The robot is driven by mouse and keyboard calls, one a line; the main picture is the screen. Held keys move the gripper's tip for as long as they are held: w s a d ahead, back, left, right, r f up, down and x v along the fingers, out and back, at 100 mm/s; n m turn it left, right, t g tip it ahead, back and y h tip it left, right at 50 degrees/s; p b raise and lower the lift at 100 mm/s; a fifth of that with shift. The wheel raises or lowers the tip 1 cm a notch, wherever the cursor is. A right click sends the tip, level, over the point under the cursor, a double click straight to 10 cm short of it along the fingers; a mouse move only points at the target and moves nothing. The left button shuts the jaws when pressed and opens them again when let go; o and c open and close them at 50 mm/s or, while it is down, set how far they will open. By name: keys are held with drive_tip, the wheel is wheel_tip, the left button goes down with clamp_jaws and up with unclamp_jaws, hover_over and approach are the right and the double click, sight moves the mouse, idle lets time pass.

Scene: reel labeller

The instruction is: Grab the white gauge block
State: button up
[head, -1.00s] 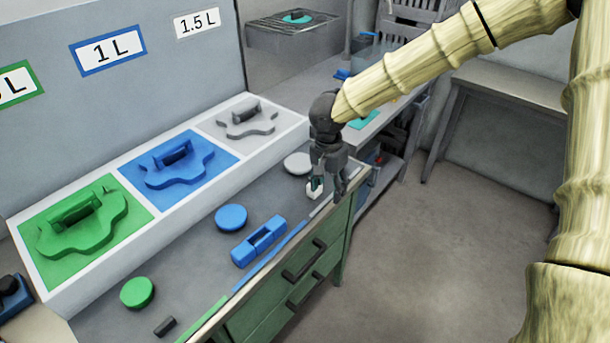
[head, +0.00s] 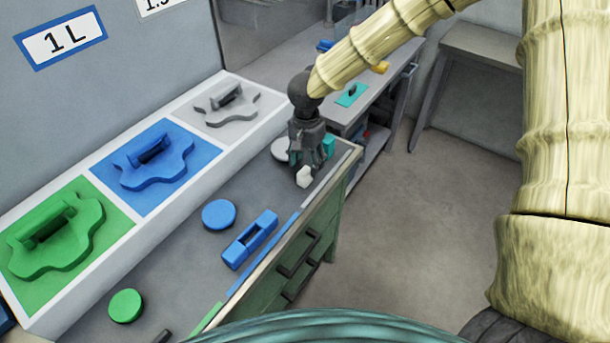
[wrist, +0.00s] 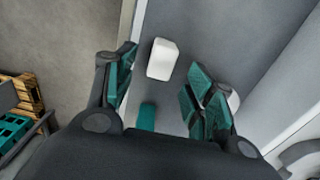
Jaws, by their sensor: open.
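The white gauge block (head: 304,177) stands on the grey bench top near its front edge, just below and in front of my gripper's fingers in the head view. In the wrist view the white block (wrist: 162,59) lies beyond the fingertips, between the line of the left finger and the right fingers, apart from them. My gripper (head: 306,163) points down over the bench, open and empty. Its teal-padded fingers are spread in the wrist view (wrist: 163,82). A teal piece (wrist: 147,117) shows between the fingers, nearer the palm; I cannot tell whether it touches them.
A white disc (head: 281,149) is partly hidden behind my gripper. A blue disc (head: 219,214), a blue block (head: 250,240) and a green disc (head: 126,305) lie along the bench. A raised panel with green, blue and white sections (head: 150,163) stands behind. Open floor lies right.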

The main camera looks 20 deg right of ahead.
sight(305, 171)
drive_tip(key=shift+s+f, duration=0.15)
drive_tip(key=shift+f, duration=0.1)
drive_tip(key=f, duration=0.1)
drive_tip(key=f+p, duration=0.1)
drive_tip(key=f, duration=0.1)
drive_tip(key=shift+w+a, duration=0.2)
drive_tip(key=shift+a, duration=0.05)
drive_tip(key=shift+d+f+p, duration=0.1)
drive_tip(key=shift+f+p, duration=0.2)
drive_tip(key=shift+f, duration=0.4)
drive_tip(key=c, duration=1.1)
